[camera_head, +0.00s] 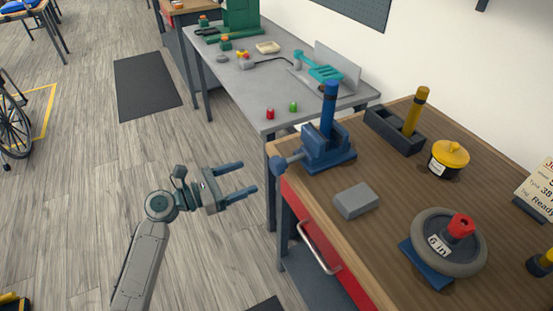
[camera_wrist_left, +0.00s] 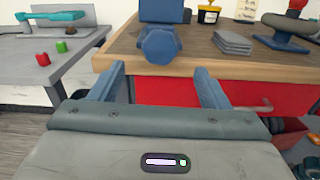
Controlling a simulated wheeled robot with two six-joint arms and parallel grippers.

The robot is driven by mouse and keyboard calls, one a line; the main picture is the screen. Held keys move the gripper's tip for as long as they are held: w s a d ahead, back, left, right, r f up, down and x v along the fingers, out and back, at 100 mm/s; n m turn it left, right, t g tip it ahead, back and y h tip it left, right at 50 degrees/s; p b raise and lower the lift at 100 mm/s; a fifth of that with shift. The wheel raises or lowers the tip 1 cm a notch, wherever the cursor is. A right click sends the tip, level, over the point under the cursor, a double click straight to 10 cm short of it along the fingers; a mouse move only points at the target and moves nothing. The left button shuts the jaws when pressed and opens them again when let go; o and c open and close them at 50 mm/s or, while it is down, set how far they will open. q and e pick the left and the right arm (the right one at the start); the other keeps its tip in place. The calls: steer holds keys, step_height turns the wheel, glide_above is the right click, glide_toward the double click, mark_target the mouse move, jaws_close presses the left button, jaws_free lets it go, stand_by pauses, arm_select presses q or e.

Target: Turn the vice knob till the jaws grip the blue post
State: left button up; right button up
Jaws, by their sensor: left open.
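The blue vice (camera_head: 333,158) sits at the near left corner of the wooden bench. Its round blue knob (camera_head: 279,164) sticks out past the bench edge on the left. The blue post (camera_head: 328,110) stands upright at the vice; I cannot tell whether the jaws touch it. My left gripper (camera_head: 249,177) is open and empty, left of the knob and apart from it, fingers pointing toward the bench. In the left wrist view the knob (camera_wrist_left: 159,45) appears ahead, between and beyond the fingertips (camera_wrist_left: 160,70). My right gripper is not in view.
A red drawer (camera_head: 318,240) is below. A grey table (camera_head: 250,88) stands behind; floor around my gripper is clear.

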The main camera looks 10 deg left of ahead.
mark_target(273, 167)
arm_select(q)
steer(key=p+x, duration=0.2)
steer(key=x, duration=0.7)
steer(key=shift+w+d, duration=0.15)
steer(key=shift+d, duration=0.1)
steer(key=shift+w+d, duration=0.35)
steer(key=shift+d, duration=0.15)
steer(key=c, duration=1)
